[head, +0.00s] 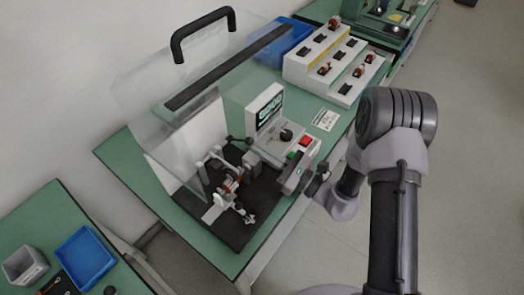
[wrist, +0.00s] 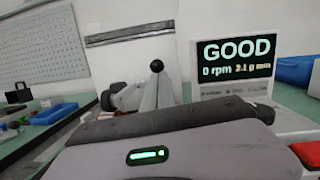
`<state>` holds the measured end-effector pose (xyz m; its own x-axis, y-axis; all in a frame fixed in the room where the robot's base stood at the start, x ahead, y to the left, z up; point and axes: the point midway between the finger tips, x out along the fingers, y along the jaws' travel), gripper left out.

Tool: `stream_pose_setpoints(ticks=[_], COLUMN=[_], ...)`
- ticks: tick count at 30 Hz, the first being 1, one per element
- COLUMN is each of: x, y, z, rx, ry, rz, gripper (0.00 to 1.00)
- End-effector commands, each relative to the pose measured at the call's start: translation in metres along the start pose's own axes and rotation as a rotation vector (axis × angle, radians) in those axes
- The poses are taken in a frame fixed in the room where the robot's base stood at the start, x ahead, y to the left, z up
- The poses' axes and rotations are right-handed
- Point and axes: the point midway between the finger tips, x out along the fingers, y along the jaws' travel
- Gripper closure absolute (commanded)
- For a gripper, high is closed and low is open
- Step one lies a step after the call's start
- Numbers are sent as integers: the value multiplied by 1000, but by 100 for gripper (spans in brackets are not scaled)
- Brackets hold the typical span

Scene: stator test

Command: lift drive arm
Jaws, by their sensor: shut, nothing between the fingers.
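The test machine stands on a black base plate (head: 235,232) on the green bench. A copper-wound stator (head: 231,184) sits among its metal fittings. In the wrist view a grey arm (wrist: 158,92) with a black ball knob (wrist: 157,66) stands upright, left of the screen; I take it as the drive arm. In the head view it is too small to pick out surely. My gripper (head: 297,178) is beside the front of the control box (head: 285,140), apart from the stator. It is shut and empty. Its grey body with a green light crosses the wrist view; its fingertips are hidden there.
The screen (wrist: 236,60) reads GOOD and 0 rpm. A clear cover with a black handle (head: 203,34) is raised over the machine. A white stepped rack (head: 335,62) with several stators and a blue bin (head: 283,45) stand behind. Another blue bin (head: 84,262) is at lower left.

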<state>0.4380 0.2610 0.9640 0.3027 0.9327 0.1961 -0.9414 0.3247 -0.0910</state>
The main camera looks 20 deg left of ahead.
Motion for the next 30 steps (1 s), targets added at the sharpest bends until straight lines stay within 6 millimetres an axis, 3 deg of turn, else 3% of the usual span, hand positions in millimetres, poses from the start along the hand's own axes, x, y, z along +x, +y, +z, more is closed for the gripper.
stream_pose_setpoints(ticks=[18, 30], x=[32, 56], y=[-6, -9], z=[44, 59], rx=[-1, -1], ry=[-1, -1], rz=[2, 2], gripper=[100, 100])
